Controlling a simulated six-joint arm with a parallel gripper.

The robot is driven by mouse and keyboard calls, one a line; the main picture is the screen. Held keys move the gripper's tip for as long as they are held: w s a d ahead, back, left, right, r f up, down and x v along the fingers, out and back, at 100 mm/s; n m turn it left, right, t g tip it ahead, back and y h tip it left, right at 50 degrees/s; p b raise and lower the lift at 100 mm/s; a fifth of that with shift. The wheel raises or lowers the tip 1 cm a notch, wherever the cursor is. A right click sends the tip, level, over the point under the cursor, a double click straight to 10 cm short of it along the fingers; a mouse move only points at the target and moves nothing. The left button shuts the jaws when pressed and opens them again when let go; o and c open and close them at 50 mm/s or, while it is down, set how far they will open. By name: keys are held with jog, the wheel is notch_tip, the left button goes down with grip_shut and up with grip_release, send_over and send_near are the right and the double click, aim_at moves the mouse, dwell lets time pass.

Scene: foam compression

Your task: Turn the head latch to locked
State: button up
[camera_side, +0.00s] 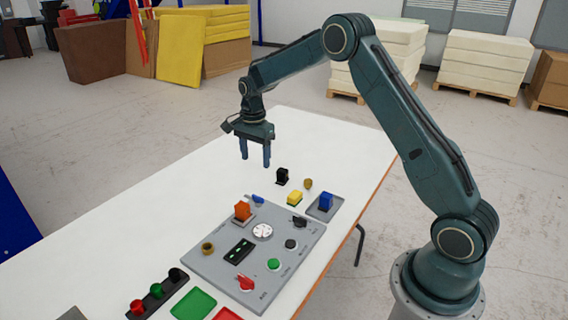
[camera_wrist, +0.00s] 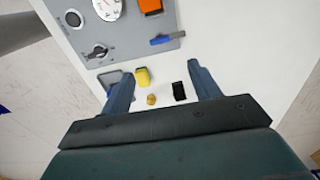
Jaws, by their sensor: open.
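A grey control panel (camera_side: 222,262) lies on the white table; its labels are too small to read, so I cannot tell for sure which control is the head latch. A blue lever (camera_side: 257,200) sits at its far edge and also shows in the wrist view (camera_wrist: 166,39). A red turn handle (camera_side: 245,283) is at the near end. My gripper (camera_side: 256,161) is open and empty, above the table beyond the panel; its fingers (camera_wrist: 160,69) point down.
The panel also carries an orange block (camera_side: 242,211), a white dial (camera_side: 262,232), a green button (camera_side: 273,264) and a brass knob (camera_side: 208,248). Beyond it stand a black piece (camera_side: 282,176), a yellow block (camera_side: 295,198), a brass piece (camera_side: 308,184) and a tray (camera_side: 315,213) with a blue block.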

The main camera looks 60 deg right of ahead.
aim_at(254, 197)
jog(key=shift+f, duration=0.15)
notch_tip(254, 197, down, 14)
jog(key=shift+r, duration=0.25)
dwell(0.5)
jog(key=c, duration=1)
